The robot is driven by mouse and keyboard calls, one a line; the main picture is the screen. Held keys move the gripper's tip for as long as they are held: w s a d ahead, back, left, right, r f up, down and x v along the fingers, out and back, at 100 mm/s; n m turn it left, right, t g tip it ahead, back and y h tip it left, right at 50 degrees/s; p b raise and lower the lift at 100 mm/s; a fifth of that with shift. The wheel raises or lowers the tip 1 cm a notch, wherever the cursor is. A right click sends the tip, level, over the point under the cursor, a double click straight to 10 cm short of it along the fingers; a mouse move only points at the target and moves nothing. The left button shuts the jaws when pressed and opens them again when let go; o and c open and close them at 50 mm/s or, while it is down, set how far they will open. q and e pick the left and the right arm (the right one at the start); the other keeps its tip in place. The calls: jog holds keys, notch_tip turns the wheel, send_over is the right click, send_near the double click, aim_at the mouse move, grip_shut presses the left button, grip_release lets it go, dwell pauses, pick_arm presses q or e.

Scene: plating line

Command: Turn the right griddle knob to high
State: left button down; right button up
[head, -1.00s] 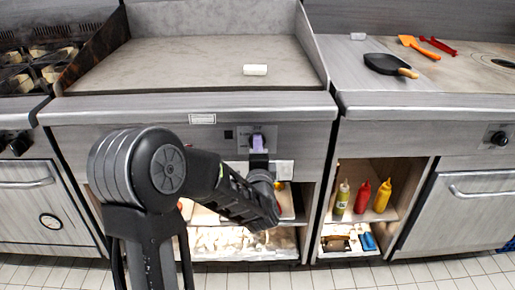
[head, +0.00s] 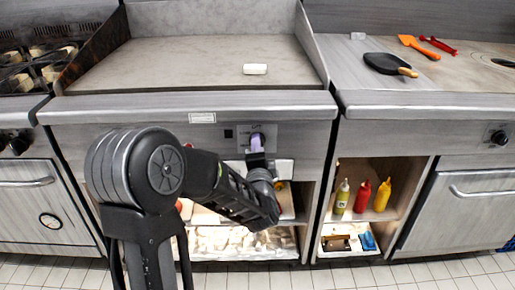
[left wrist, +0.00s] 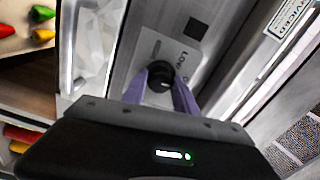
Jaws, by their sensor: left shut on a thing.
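The right griddle knob (left wrist: 160,76) is a round black knob on a pale label plate with lettering, of which "LOW" can be read. In the head view the knob (head: 257,138) sits on the griddle's front panel, partly hidden by my gripper. My left gripper (left wrist: 161,82) has its two purple fingers closed on the knob, one on each side. In the head view the left gripper (head: 257,146) reaches up to the panel from below. The knob's exact setting cannot be read. My right gripper does not show in either view.
The griddle plate (head: 190,62) above carries a small white block (head: 255,69). To the right, a black pan (head: 385,64) and an orange spatula (head: 415,46) lie on the counter. Squeeze bottles (head: 362,197) stand on a shelf below. An open shelf lies under the knob.

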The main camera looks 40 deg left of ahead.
pick_arm(q)
jog(key=shift+a+r+n+b, duration=0.1)
jog(key=shift+n+b, duration=2.6)
jog(key=shift+n, duration=2.8)
jog(key=shift+a+r+n+b, duration=0.1)
jog(key=shift+n+b, duration=2.55)
jog(key=shift+n, duration=2.85)
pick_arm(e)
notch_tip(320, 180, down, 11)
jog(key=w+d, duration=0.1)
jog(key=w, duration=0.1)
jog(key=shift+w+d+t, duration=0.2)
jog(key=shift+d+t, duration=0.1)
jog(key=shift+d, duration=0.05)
pick_arm(q)
jog(key=c, duration=1)
grip_release()
jog(key=shift+o, duration=0.2)
jog(key=shift+w+f, duration=0.1)
jog(key=shift+f, duration=0.05)
